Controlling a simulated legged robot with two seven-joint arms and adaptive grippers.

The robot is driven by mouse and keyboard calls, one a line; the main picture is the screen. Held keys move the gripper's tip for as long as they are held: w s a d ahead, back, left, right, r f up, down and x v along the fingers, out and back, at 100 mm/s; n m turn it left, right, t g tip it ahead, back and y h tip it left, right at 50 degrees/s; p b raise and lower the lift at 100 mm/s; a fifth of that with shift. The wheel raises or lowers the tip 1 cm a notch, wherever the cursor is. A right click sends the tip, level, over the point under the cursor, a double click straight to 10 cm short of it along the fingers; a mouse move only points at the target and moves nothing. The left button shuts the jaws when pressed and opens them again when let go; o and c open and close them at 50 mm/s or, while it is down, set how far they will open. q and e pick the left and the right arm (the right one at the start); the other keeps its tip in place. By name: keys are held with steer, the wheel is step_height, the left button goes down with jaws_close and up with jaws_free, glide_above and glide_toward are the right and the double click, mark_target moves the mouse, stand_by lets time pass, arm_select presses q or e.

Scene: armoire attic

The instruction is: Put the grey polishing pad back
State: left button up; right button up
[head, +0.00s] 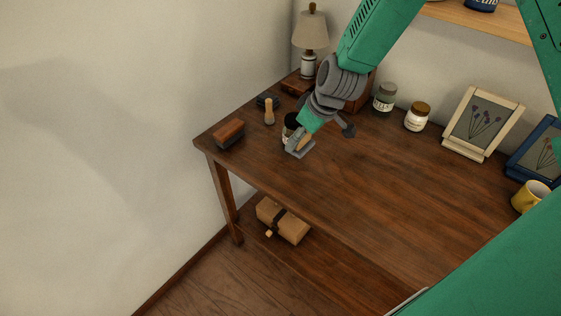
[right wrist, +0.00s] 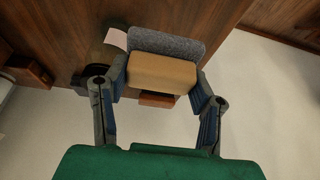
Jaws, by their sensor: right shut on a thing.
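The grey polishing pad (head: 300,147) has a tan block back and a grey felt face. My right gripper (head: 306,137) is shut on it above the left part of the wooden desk (head: 375,185). In the right wrist view the pad's tan block (right wrist: 162,73) sits between the two fingers of the right gripper (right wrist: 163,82), with the grey felt along its far side. I cannot tell whether the pad touches the desk top. My left gripper is not in view.
A brown brush (head: 229,134) and a wooden-handled tool (head: 269,112) lie left of the gripper. A dark jar (head: 290,125) is partly hidden right behind it. A lamp (head: 309,40), jars (head: 417,117), picture frames (head: 482,124) and a yellow mug (head: 530,197) stand farther off. The desk's front middle is clear.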

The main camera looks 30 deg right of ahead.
mark_target(305, 149)
steer(key=f, duration=0.1)
steer(key=a+f, duration=0.1)
steer(key=f, duration=0.2)
steer(key=shift+s+a+f, duration=0.1)
steer(key=shift+a+f, duration=0.1)
steer(key=shift+a, duration=0.05)
steer(key=shift+a+f+b, duration=0.3)
steer(key=shift+f, duration=0.2)
steer(key=f, duration=0.1)
steer(key=d+f, duration=0.1)
steer(key=f, duration=0.1)
steer(key=shift+f, duration=0.15)
steer(key=shift+d, duration=0.25)
steer(key=o, duration=1.1)
steer(key=shift+a, duration=0.5)
steer(key=shift+r, duration=0.2)
steer(key=p+v, duration=0.1)
steer(key=v, duration=1)
steer(key=shift+d, duration=0.15)
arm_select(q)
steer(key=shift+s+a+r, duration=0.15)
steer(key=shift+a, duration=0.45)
arm_select(e)
steer(key=shift+s+r, duration=0.25)
steer(key=shift+r, duration=0.1)
